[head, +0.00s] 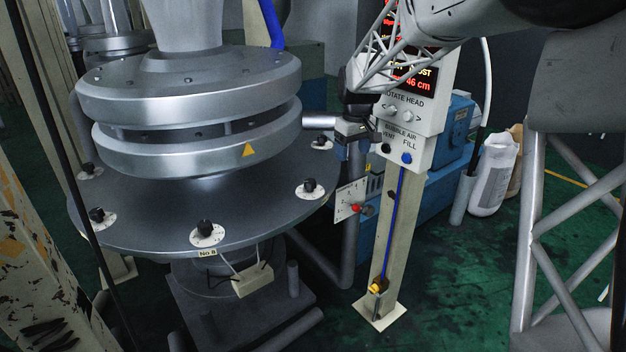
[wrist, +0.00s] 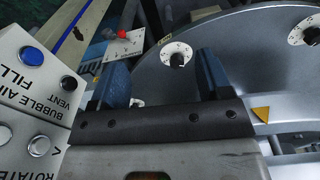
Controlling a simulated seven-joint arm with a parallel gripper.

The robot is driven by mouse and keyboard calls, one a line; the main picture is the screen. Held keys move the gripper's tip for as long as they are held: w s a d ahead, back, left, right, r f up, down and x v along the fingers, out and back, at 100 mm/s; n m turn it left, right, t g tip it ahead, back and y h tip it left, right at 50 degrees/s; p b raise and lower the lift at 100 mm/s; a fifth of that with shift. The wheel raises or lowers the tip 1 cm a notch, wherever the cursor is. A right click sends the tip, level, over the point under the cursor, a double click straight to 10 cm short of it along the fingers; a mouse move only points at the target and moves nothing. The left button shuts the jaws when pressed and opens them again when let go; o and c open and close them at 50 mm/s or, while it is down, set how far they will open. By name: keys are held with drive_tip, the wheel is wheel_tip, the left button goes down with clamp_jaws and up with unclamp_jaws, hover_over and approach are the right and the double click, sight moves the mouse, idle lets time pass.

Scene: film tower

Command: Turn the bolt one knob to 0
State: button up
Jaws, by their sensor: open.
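Several black knobs on round white dials stand around the rim of the grey round plate (head: 150,232). In the head view one knob (head: 309,187) is at the right and another (head: 321,142) is farther back, close beside my gripper (head: 357,150). Other knobs show at the front (head: 205,228) and left (head: 97,215). I cannot tell which is bolt one. In the wrist view a knob (wrist: 177,58) appears beyond and between the open blue fingers of my gripper (wrist: 162,75). A small white patch near the left finger is mostly hidden. Dial numbers are too small to read.
A control post (head: 410,115) with buttons and a red display stands right beside my gripper. A small white plate with a red knob (head: 355,208) juts out below. Two thick metal discs (head: 190,150) rise above the round plate. Green floor lies to the right.

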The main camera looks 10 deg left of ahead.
sight(310, 181)
drive_tip(key=w+a+f+n, duration=0.1)
drive_tip(key=w+a+f, duration=0.3)
drive_tip(key=w+a+f+n, duration=0.1)
drive_tip(key=w+a+f, duration=0.3)
drive_tip(key=w+a, duration=0.1)
drive_tip(key=w+a+f+n+g, duration=0.1)
drive_tip(key=w+a+f, duration=0.3)
drive_tip(key=w, duration=0.1)
drive_tip(key=shift+w+a+f, duration=0.25)
drive_tip(key=shift+a+f, duration=0.1)
drive_tip(key=shift+f, duration=0.15)
drive_tip(key=shift+s+f, duration=0.1)
drive_tip(key=shift+f, duration=3.65)
drive_tip(key=c, duration=0.9)
